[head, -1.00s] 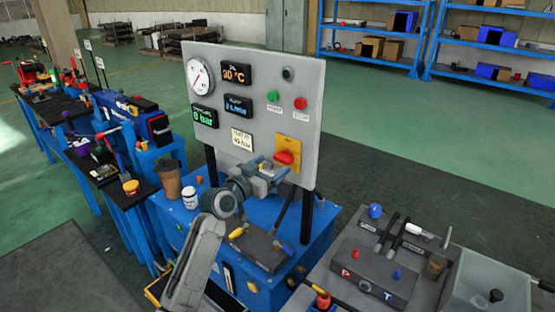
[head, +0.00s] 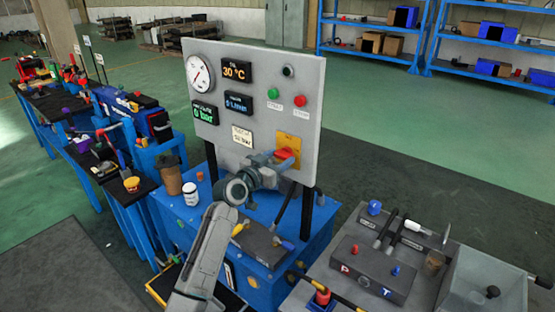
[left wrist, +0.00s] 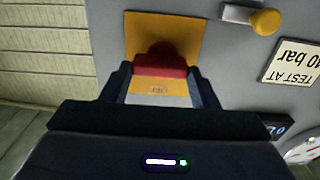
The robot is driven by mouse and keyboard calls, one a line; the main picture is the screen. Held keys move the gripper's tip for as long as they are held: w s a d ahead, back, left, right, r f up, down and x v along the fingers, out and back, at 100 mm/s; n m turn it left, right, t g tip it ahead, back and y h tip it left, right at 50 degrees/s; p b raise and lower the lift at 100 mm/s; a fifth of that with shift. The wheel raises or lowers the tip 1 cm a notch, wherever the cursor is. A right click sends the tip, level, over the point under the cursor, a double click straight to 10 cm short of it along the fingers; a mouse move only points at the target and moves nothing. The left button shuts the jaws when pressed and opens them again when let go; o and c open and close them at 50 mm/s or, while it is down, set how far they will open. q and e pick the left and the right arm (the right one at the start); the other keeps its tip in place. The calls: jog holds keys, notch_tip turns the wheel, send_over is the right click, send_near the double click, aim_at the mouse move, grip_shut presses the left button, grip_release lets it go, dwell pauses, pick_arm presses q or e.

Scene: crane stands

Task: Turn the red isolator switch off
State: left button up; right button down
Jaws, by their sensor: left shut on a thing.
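The red isolator switch (head: 283,153) sits on a yellow plate (head: 291,143) at the lower right of the grey upright panel (head: 240,70). In the left wrist view the red knob (left wrist: 160,64) stands out from its yellow plate (left wrist: 191,37), with a label below it that is too small to read surely. My left gripper (head: 279,159) is at the switch, its two fingers on either side of the knob and shut on it. The fingers hide part of the knob in the head view. My right gripper does not show.
A dial gauge (head: 199,74), displays, a green button (head: 273,92) and a red button (head: 300,101) are on the panel above. A white jar (head: 191,195) and a brown cup (head: 170,178) stand to the left. A grey bench with levers (head: 372,265) stands at the right.

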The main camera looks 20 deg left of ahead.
pick_arm(q)
jog(key=shift+n, duration=0.7)
jog(key=n+p, duration=0.1)
jog(key=n, duration=0.2)
jog(key=shift+p, duration=0.35)
jog(key=n+p, duration=0.2)
jog(key=n, duration=0.3)
jog(key=shift+a+r, duration=0.1)
jog(key=shift+a, duration=0.05)
jog(key=n+p, duration=0.2)
jog(key=n, duration=0.2)
jog(key=shift+w+a, duration=0.1)
jog(key=n+p, duration=0.1)
jog(key=n, duration=0.2)
jog(key=shift+p, duration=0.3)
jog(key=shift+f+n+p, duration=0.2)
jog(key=shift+n+p, duration=0.1)
jog(key=shift+n, duration=0.5)
